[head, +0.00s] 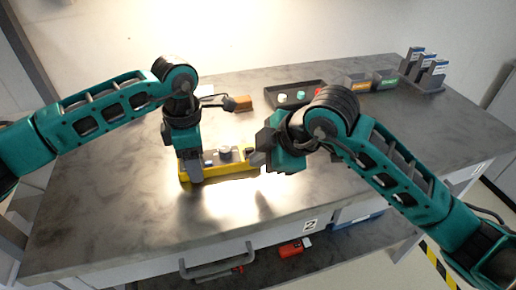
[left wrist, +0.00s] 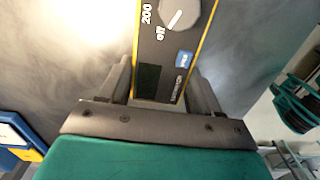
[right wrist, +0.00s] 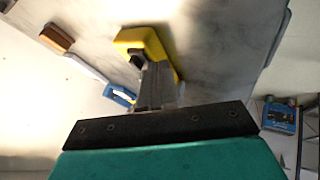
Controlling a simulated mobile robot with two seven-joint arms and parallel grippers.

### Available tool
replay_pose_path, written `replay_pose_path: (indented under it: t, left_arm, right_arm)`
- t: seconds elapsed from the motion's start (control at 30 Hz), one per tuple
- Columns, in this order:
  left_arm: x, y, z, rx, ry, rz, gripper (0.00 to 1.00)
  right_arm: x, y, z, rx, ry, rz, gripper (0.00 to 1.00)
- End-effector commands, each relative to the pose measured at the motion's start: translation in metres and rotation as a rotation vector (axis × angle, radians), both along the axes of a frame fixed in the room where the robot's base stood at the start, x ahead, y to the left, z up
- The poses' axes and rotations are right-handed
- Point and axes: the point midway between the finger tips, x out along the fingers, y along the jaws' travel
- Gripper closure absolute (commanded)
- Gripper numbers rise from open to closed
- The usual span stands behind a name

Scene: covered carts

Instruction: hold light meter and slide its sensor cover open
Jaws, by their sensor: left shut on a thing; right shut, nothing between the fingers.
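The light meter (head: 228,174) is a long yellow-edged device lying across the table's middle in the head view. In the left wrist view the meter (left wrist: 168,55) shows a dark face with a grey dial, "200" and "off" marks and a blue button. My left gripper (head: 190,170) is shut on its left end. My right gripper (head: 262,152) is shut and empty at the meter's right end. In the right wrist view its closed fingers (right wrist: 155,85) overlap a yellow end (right wrist: 140,38) with a small dark part near the tips. I cannot tell whether they touch it or how the sensor cover sits.
Small boxes (head: 357,83) and a rack of upright packs (head: 430,70) stand at the back right. A red item (head: 290,249) lies below the tabletop. The front tabletop is clear.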

Motion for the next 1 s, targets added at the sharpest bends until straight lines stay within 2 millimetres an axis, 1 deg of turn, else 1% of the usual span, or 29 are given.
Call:
replay_pose_path:
  t: [0.03, 0.2, 0.67, 0.9, 1.0]
  left_arm:
    - [-0.003, 0.001, -0.006, 0.006, 0.012, -0.002, 0.76]
    - [-0.003, 0.001, -0.006, 0.006, 0.012, -0.002, 0.76]
    - [-0.003, 0.001, -0.006, 0.006, 0.012, -0.002, 0.76]
    - [-0.003, 0.001, -0.006, 0.006, 0.012, -0.002, 0.76]
    - [-0.003, 0.001, -0.006, 0.006, 0.012, -0.003, 0.76]
  right_arm:
    - [0.006, 0.001, -0.001, -0.001, 0.002, 0.000, 1.00]
    - [0.017, 0.004, -0.001, 0.000, 0.002, 0.003, 1.00]
    - [0.023, 0.004, -0.001, 0.000, 0.003, 0.002, 1.00]
    - [0.046, 0.008, -0.001, 0.000, 0.003, 0.001, 1.00]
    - [0.050, 0.009, -0.001, 0.000, 0.003, 0.002, 1.00]
